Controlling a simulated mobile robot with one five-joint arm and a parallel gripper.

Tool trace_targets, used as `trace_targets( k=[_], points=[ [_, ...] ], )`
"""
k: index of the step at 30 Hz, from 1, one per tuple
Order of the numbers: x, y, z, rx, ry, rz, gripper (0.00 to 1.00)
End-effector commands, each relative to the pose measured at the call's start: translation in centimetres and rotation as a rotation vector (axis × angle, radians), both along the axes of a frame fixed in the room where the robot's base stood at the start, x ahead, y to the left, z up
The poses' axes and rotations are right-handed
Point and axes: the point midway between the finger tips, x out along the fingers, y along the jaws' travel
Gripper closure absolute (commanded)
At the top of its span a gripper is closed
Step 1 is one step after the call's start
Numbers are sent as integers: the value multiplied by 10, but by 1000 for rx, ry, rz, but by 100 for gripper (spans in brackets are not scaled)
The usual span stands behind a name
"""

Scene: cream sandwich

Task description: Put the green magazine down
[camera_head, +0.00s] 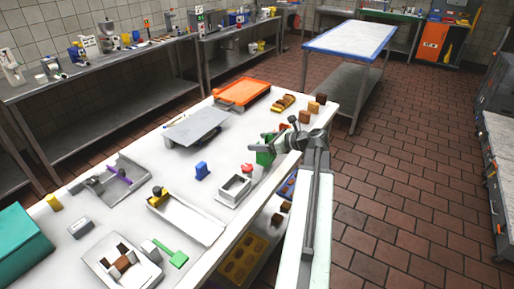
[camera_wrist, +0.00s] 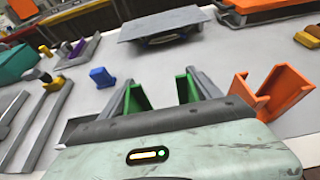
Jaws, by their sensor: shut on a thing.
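The green magazine shows in the head view (camera_head: 265,158) at my gripper (camera_head: 280,144), by the right edge of the white table (camera_head: 228,120). In the wrist view my gripper (camera_wrist: 162,92) has its two grey fingers on either side of the green magazine (camera_wrist: 187,87), and it is shut on it. The magazine shows as two green upright walls with a gap between them. My gripper hides part of it. I cannot tell whether its underside touches the table.
An orange channel-shaped holder (camera_wrist: 282,92) stands close right of my gripper. A grey raised plate (camera_head: 197,127) and an orange tray (camera_head: 243,92) lie further back.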

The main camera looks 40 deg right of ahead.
Motion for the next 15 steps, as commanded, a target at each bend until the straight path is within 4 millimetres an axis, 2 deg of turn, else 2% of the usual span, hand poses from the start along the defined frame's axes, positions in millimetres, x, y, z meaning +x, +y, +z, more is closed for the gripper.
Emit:
trace_targets(
  k=[1, 4, 11, 15],
  points=[
    [-3, -3, -22, -1, 1, -5, 74],
    [-1, -1, -37, -1, 1, -2, 74],
    [4, 4, -32, 0, 1, 10, 74],
    [4, 5, -37, -1, 1, 11, 74]
  ],
)
